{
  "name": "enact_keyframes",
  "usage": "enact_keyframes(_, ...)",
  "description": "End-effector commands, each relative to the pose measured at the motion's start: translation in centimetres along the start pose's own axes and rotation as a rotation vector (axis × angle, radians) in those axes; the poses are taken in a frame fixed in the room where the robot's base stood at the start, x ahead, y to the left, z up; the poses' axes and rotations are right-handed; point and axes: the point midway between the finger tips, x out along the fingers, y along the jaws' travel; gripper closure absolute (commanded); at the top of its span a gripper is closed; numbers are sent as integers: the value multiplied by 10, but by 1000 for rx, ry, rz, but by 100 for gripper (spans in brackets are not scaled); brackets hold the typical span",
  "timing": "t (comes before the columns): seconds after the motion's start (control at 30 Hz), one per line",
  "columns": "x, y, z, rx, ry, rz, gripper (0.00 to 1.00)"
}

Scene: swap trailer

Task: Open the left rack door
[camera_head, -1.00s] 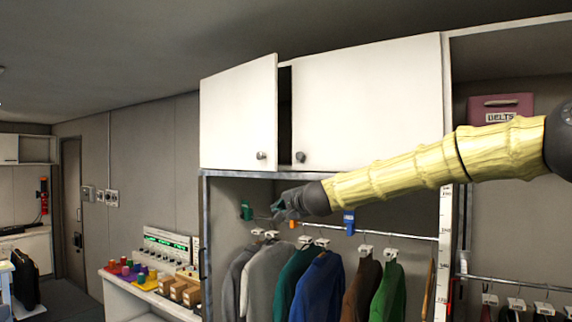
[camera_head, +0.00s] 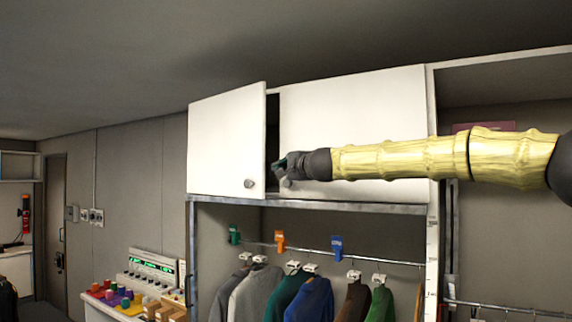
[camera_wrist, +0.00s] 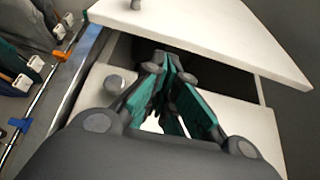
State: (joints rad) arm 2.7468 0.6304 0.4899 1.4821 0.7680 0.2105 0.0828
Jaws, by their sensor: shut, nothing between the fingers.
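The left rack door (camera_head: 226,142) is a white overhead cabinet door with a round knob (camera_head: 249,183) near its lower right corner. It stands ajar, with a dark gap along its right edge. In the wrist view the door (camera_wrist: 200,28) slants across the top, its free edge beyond my fingers. My gripper (camera_head: 277,169) is shut and empty, with its tips at the gap, just right of the door edge. In the wrist view its green-sided fingers (camera_wrist: 163,62) lie over the dark opening. I cannot tell whether they touch the door.
The right cabinet door (camera_head: 350,115) is closed behind my arm; its knob (camera_wrist: 115,83) shows beside my fingers. Below hang several jackets (camera_head: 290,300) on a rail, with coloured tags. A counter with instruments (camera_head: 150,272) stands at lower left. Open space lies left of the cabinet.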

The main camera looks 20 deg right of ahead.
Motion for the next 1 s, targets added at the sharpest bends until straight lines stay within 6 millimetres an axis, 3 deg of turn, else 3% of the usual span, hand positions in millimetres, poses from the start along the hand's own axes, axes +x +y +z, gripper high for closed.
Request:
enact_keyframes(0.5,47,0,0,0,0,1,100)
enact_keyframes(1.0,55,-2,8,-3,-5,-1,100)
